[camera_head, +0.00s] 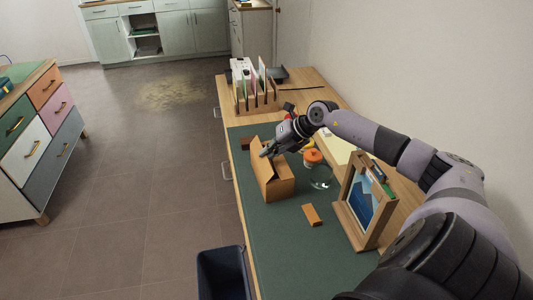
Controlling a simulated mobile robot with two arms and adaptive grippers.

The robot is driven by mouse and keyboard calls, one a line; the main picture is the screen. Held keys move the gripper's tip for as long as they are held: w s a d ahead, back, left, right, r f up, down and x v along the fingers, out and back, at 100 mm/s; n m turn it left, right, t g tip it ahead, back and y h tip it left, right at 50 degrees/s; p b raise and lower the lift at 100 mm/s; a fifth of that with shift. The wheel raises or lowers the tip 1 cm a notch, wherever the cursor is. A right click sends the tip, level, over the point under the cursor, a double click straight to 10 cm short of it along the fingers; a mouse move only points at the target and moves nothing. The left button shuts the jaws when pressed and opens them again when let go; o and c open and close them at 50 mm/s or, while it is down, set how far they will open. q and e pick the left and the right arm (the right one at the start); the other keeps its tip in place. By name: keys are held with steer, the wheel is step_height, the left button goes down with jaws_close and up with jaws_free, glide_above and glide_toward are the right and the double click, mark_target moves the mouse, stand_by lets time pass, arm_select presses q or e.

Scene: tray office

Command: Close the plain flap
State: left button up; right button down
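A small brown cardboard box (279,189) stands on the green desk mat. A flap (257,164) stands raised along its left side, and I cannot tell from here whether it is the plain one. My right gripper (269,152) comes in from the right and is over the far end of the box, with its fingertips close to the top of the raised flap. I cannot tell whether they touch it. The fingers are too small to show if they are open or shut. My arm hides part of the desk behind the box. My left gripper is out of view.
A framed picture (361,199) stands right of the box, and a small orange-brown block (312,215) lies between them. A glass dish (321,178) and an orange round thing (312,156) are close by. A file rack (257,97) stands behind. The near mat (290,258) is clear.

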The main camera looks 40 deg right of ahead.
steer(key=shift+s+d+f+t+y+b, duration=0.15)
steer(key=shift+d+f+t+y+b, duration=0.15)
steer(key=shift+f+y+b, duration=0.35)
steer(key=shift+r+b, duration=0.2)
steer(key=shift+b, duration=0.1)
steer(key=shift+r+t, duration=0.1)
steer(key=shift+t, duration=0.2)
steer(key=shift+d, duration=0.1)
steer(key=c, duration=1.9)
jaws_free()
steer(key=shift+m, duration=0.3)
